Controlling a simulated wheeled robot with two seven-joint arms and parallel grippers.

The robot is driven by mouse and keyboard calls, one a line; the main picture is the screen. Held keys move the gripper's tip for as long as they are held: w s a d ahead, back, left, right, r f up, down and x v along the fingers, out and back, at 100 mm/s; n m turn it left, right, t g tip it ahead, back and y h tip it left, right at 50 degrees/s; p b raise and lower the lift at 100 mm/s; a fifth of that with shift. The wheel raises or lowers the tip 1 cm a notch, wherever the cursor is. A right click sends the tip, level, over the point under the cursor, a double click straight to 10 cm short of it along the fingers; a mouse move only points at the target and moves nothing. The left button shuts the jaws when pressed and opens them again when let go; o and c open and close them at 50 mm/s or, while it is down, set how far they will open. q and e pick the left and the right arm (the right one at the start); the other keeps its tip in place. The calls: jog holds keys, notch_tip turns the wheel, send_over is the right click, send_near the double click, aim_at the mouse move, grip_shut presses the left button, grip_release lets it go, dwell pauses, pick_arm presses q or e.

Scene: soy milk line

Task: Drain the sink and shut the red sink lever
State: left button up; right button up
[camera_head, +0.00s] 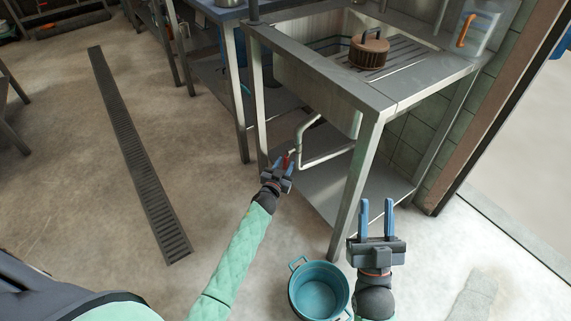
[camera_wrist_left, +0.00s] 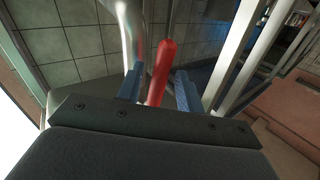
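The red sink lever (camera_head: 285,161) is on the pale drain pipe (camera_head: 302,130) under the steel sink (camera_head: 300,72). In the left wrist view the red lever (camera_wrist_left: 160,72) stands between the two blue fingertips of my left gripper (camera_wrist_left: 158,88), with gaps at its sides. My left gripper (camera_head: 279,167) is open around the lever. In the head view the fingers partly hide the lever. My right gripper (camera_head: 377,217) is open and empty, in front of the sink stand. Whether water stands in the sink or runs from the pipe cannot be told.
A teal bucket (camera_head: 319,291) stands on the floor near my right gripper. The stand's front leg (camera_head: 357,185) and lower shelf (camera_head: 330,190) are close. The floor left of the stand is clear around a drain grate (camera_head: 133,150).

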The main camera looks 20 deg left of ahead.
pick_arm(q)
jog(key=shift+w, duration=0.7)
pick_arm(e)
jog(key=shift+s+d+r+t, duration=0.1)
jog(key=shift+s+r+t, duration=0.1)
jog(key=shift+r, duration=0.25)
jog(key=shift+s+d+r+t, duration=0.1)
jog(key=shift+s+r+t, duration=0.1)
jog(key=shift+r, duration=0.2)
pick_arm(q)
grip_shut()
pick_arm(e)
jog(key=shift+a, duration=0.1)
